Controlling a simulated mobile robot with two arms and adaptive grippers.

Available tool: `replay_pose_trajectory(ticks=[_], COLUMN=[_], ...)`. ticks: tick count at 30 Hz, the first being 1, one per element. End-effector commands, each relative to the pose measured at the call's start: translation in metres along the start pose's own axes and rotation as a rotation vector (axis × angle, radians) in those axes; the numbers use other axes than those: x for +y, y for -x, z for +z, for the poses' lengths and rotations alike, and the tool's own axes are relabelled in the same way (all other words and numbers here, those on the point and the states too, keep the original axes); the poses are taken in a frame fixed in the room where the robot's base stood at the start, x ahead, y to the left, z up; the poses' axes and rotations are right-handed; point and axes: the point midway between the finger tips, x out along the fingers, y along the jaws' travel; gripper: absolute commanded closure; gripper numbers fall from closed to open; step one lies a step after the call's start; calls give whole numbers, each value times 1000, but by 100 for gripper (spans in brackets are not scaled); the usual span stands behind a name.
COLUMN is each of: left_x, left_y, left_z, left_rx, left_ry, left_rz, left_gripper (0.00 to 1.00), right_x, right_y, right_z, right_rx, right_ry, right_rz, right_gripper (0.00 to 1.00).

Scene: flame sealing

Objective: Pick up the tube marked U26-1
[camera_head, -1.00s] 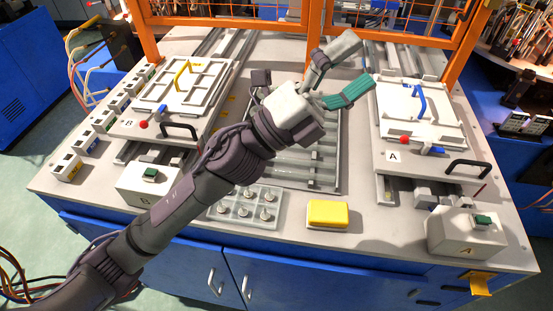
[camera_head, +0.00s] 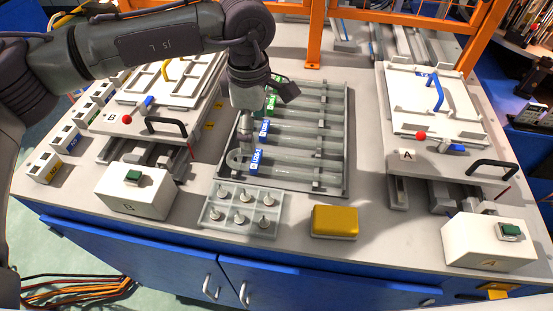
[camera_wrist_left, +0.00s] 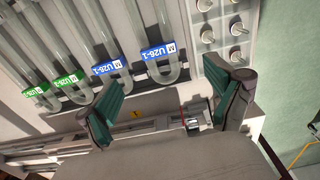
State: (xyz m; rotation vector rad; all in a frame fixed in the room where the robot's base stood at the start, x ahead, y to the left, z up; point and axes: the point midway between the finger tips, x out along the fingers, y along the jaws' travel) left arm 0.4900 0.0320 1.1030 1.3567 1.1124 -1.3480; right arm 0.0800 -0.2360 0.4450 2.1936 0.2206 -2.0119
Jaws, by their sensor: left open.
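The clear glass U-shaped tubes lie side by side in a grey tray (camera_head: 345,150) in the head view. Two tubes carry blue labels reading U26-1; the nearest blue-labelled tube (camera_head: 290,166) lies at the tray's front, the other blue-labelled tube (camera_head: 295,137) just behind it. In the left wrist view they show as the nearest tube (camera_wrist_left: 166,76) and its neighbour (camera_wrist_left: 123,84). Further tubes have green labels. My left gripper (camera_head: 246,142) points down over the tray's left side; its green-padded fingers are spread and empty in the left wrist view (camera_wrist_left: 165,78). The right gripper is out of view.
A clear rack (camera_head: 240,212) with several metal pegs and a yellow block (camera_head: 334,221) stand in front of the tray. Fixture B (camera_head: 150,115) is at left and fixture A (camera_head: 435,115) at right. Two white button boxes stand at the front.

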Motion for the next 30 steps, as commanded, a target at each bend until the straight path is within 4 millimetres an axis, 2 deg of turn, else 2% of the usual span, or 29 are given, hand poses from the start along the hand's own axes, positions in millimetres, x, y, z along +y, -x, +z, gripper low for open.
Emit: replay_pose_trajectory(ticks=[4,10,13,17,21,30], left_x=[-1,-1,0,1,2,2], left_y=[-24,-40,-48,-67,-86,-92], left_z=[0,1,0,-2,-2,-2], left_rx=[-2,-3,-3,-3,-4,-5], left_ry=[0,-1,0,0,1,-1], left_rz=[-4,-2,-4,-4,-2,0], left_gripper=[8,8,8,8,8,10], right_x=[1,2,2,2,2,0], right_y=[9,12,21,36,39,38], right_z=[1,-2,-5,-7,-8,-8], right_rx=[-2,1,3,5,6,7], right_ry=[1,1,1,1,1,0], right_rz=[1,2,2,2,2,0], right_gripper=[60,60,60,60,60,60])
